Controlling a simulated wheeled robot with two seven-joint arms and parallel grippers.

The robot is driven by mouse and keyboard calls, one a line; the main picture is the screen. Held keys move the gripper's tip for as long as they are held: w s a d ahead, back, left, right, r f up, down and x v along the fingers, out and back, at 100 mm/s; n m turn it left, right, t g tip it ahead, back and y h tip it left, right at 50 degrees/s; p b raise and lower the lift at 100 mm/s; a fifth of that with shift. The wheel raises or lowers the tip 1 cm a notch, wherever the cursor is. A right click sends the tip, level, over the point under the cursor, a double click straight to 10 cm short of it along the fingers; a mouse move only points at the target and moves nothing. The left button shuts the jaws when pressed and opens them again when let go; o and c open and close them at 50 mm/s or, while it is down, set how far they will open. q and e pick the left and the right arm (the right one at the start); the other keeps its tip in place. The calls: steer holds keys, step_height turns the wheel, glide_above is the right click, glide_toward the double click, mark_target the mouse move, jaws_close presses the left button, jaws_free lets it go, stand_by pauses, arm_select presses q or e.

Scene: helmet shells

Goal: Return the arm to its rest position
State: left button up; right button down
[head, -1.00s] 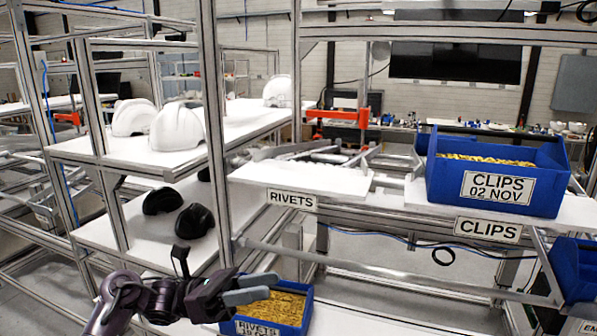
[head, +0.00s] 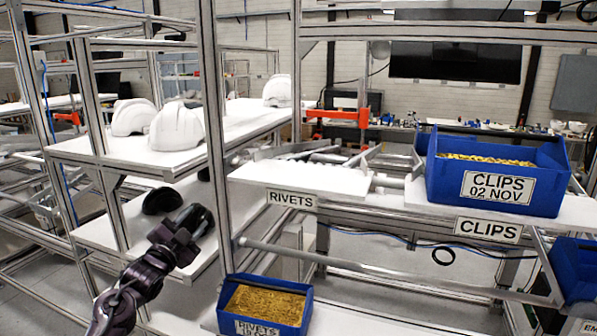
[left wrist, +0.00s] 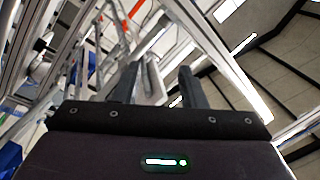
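My left arm comes in from the lower left in the head view. Its gripper (head: 202,218) is raised in front of the lower white shelf with the black helmet shells and covers part of that shelf. In the left wrist view the two fingers (left wrist: 157,85) stand apart with nothing between them, pointing up toward frames and the ceiling. I cannot tell whether the gripper touches the shelf. My right gripper is not in view.
A black shell (head: 160,201) lies on the lower shelf; white helmets (head: 176,128) stand above. A metal post (head: 211,120) rises close to the gripper. A blue rivets bin (head: 228,293) sits low at centre; a blue clips bin (head: 446,178) stands at right.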

arm_select(q)
steer(key=a+f+n+y, duration=0.4)
steer(key=a+n+y, duration=0.2)
steer(key=a+n, duration=0.3)
steer(key=s+d+f+n+g+b, duration=0.1)
steer(key=s+f+g+b, duration=0.1)
steer(key=f, duration=1.2)
steer(key=s+d+f+g+b, duration=0.2)
steer(key=s+f+g, duration=0.1)
steer(key=f, duration=1)
steer(key=s+d+f+g+b, duration=0.15)
steer(key=s+f, duration=0.45)
steer(key=f, duration=0.6)
steer(key=s+d+f+g+b, duration=0.1)
steer(key=s+f+g+b, duration=0.15)
steer(key=s+f, duration=0.6)
steer(key=s+d+f+g+b, duration=0.3)
steer(key=s+f+g, duration=0.2)
steer(key=s+f, duration=1.75)
steer(key=s+d+f+g+b, duration=0.1)
steer(key=s+f, duration=0.4)
steer(key=s, duration=0.7)
steer(key=s+d+f+g+b, duration=0.2)
steer(key=s+f, duration=0.4)
steer(key=s, duration=0.5)
steer(key=shift+s+d+f+n+g+h, duration=0.2)
steer(key=shift+s+d+n+g+h, duration=0.15)
steer(key=shift+g, duration=0.25)
